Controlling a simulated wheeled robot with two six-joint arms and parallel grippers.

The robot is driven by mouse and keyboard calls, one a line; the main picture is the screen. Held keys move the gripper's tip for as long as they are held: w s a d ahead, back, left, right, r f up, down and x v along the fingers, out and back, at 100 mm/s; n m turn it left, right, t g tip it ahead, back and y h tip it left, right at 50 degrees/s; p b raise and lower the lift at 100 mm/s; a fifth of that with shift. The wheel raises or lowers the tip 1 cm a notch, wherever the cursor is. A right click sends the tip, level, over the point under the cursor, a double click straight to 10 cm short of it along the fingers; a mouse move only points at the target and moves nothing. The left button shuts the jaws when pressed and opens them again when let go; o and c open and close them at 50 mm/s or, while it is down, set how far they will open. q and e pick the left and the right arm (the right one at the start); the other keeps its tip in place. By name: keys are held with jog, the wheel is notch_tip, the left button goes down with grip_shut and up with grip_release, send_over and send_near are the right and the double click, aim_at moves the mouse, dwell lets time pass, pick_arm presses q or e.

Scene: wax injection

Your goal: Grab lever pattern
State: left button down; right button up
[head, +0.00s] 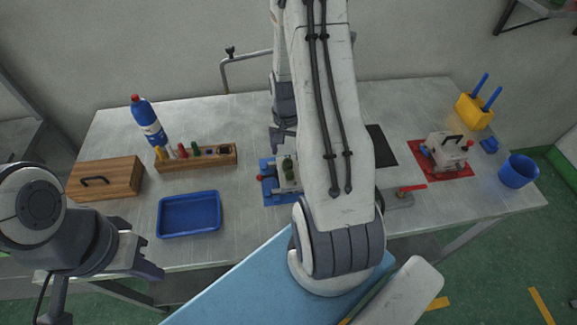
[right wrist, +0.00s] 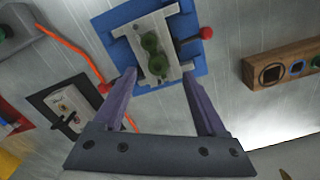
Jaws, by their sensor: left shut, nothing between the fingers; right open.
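The green lever pattern (right wrist: 156,56) lies in an open grey mold (right wrist: 176,22) on a blue base (right wrist: 205,52) in the right wrist view. In the head view the green piece (head: 288,168) shows just left of my right arm, on the same blue base (head: 266,168). My right gripper (right wrist: 158,82) is open, its fingertips apart near the mold's near edge, with nothing between them. It also shows in the head view (head: 281,138), partly hidden by its own arm. My left gripper (head: 150,270) is shut and empty at the table's front left, away from the pattern.
A blue tray (head: 190,233), a wooden box (head: 120,172), a wooden rack (head: 200,159) and a blue bottle (head: 148,120) stand on the left. A closed mold (head: 446,150) on a red base, a blue cup (head: 518,172) and a yellow holder (head: 474,112) stand on the right.

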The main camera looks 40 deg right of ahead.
aim_at(288, 163)
jog(key=shift+f+p, duration=0.3)
jog(key=shift+f, duration=0.15)
jog(key=shift+d+f+p, duration=0.2)
jog(key=shift+f+p, duration=0.6)
jog(key=shift+f, duration=1.5)
grip_shut()
